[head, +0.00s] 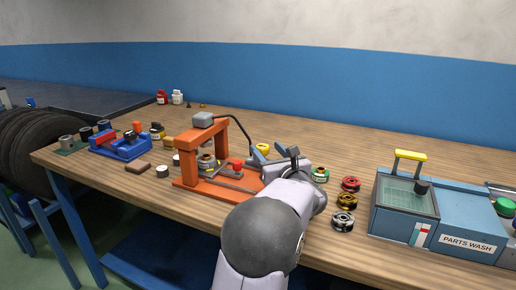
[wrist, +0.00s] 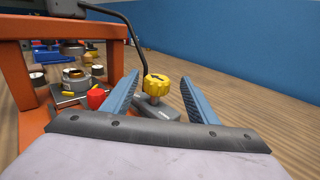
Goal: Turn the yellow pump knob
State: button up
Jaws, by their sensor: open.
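The yellow pump knob (wrist: 156,85) stands on a short threaded stem above the dark grey pump body (wrist: 160,112) in the wrist view. It also shows in the head view (head: 263,148), partly behind my gripper. My gripper (wrist: 160,92) is open, with its two blue fingers on the left and right of the knob in the picture. A gap shows between the knob and each finger; I cannot tell how far the fingertips reach past it. In the head view my gripper (head: 275,156) is beside the orange press, and my arm hides part of the pump.
The orange press frame (head: 187,146) stands just left, with a red part (wrist: 96,97) near its base. A black hose (wrist: 122,20) arches close to the knob. Several metal rings (head: 343,222) and the blue parts washer (head: 460,227) lie right. Bench behind is clear.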

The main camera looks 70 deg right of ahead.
aim_at(260, 145)
jog(key=shift+w+a+f, duration=0.1)
jog(key=shift+a+f, duration=0.05)
jog(key=shift+f, duration=0.1)
jog(key=shift+p+x, duration=0.6)
jog(key=shift+x, duration=3.1)
jog(key=shift+w, duration=0.1)
jog(key=c, duration=1.1)
jog(key=shift+o, duration=0.2)
jog(key=shift+f+b, duration=0.1)
jog(key=shift+b, duration=0.25)
